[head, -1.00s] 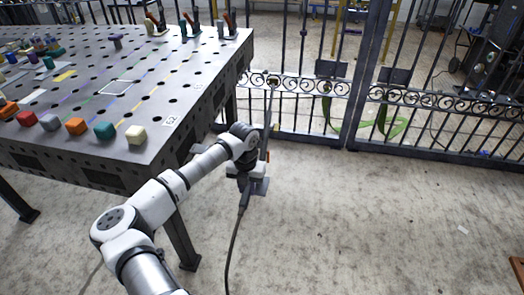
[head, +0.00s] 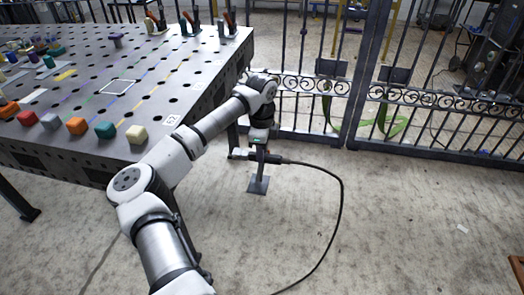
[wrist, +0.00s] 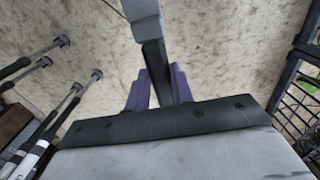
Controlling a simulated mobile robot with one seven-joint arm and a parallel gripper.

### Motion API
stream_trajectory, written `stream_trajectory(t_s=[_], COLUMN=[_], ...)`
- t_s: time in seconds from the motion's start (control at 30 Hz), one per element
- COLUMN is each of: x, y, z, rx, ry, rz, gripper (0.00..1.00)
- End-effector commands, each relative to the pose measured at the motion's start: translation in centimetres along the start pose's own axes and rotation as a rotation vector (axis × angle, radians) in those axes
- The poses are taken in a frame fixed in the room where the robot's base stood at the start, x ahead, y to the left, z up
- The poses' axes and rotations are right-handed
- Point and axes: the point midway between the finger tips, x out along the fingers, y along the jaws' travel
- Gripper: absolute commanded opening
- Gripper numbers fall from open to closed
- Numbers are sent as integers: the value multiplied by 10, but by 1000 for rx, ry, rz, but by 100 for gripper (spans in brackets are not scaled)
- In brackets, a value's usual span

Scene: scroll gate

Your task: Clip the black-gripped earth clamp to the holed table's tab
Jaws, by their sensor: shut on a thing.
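The holed table (head: 125,95) is a dark grey steel top with rows of holes, at the left of the head view. My gripper (head: 260,148) is beyond its right-hand edge, below the level of the top. In the wrist view my gripper (wrist: 158,88) has its purple fingers shut on the black grip of the earth clamp (wrist: 154,60). A light grey part lies past the grip. In the head view the clamp (head: 272,158) is small and partly hidden, with a black cable leaving to the right. I cannot make out the tab clearly.
Coloured blocks (head: 104,130) line the table's near edge. A floor stand's base plate (head: 258,186) shows below my gripper. A dark barred gate (head: 330,80) with scrollwork stands behind.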

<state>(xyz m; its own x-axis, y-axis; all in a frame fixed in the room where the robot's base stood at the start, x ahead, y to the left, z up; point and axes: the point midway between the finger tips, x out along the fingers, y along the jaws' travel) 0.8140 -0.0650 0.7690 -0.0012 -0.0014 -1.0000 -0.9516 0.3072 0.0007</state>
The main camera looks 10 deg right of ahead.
Motion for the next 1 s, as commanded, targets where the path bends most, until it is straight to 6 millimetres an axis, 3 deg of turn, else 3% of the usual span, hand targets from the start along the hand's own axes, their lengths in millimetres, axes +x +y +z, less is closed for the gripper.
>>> stream_trajectory(t_s=[0.6,1.0], x=[0,-1], y=[0,0], z=[55,68], rx=[-1,3], ry=[-1,0], rz=[-1,-1], gripper=[0,0])
